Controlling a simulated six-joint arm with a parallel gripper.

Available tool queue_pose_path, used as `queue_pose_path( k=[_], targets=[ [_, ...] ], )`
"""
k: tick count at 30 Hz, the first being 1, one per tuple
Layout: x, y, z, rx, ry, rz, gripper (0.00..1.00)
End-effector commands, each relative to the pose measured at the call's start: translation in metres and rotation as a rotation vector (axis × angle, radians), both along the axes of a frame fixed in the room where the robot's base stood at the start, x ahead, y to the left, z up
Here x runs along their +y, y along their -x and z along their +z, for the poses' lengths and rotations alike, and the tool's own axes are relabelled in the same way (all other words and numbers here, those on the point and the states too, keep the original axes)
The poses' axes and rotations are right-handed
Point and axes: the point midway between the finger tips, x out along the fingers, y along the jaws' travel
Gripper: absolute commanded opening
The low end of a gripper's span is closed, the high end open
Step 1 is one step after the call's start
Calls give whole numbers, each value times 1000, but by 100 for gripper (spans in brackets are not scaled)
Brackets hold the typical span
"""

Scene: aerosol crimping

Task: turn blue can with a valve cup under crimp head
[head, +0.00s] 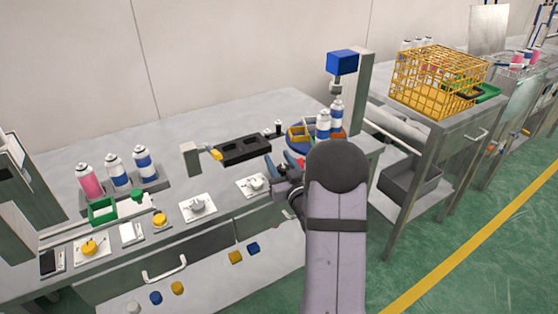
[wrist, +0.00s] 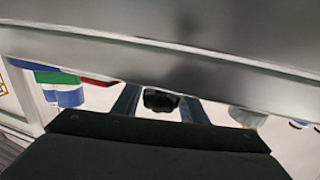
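The blue crimp head (head: 342,62) sits on a grey post at the table's back right. A white-and-blue can (head: 337,112) stands upright under it. A second blue-banded can (head: 323,124) stands just in front, on a round turntable (head: 298,140) with coloured sections. Valve cups on the cans are too small to tell. My gripper (head: 281,161) is low over the table, left of the turntable, partly hidden by my arm. In the wrist view its two fingers (wrist: 158,106) are apart, with a black knob (wrist: 160,99) showing between them. Contact with the knob cannot be told.
A black slotted block (head: 243,151) lies left of the turntable. One pink and two blue-banded cans (head: 115,170) stand at the left in a rack. Several switch plates line the front edge. A yellow wire basket (head: 437,80) is on the right-hand cart. A grey surface fills the wrist view's top.

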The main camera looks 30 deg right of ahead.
Motion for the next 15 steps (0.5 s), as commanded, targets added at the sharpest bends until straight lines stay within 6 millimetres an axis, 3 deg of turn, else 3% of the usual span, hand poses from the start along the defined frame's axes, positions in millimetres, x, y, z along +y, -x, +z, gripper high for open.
queue_pose_path(
  k=[3,7,15],
  targets=[
    [0,0,0,0,0,0,36],
    [0,0,0,0,0,0,8],
    [1,0,0,-3,0,33,8]
  ],
)
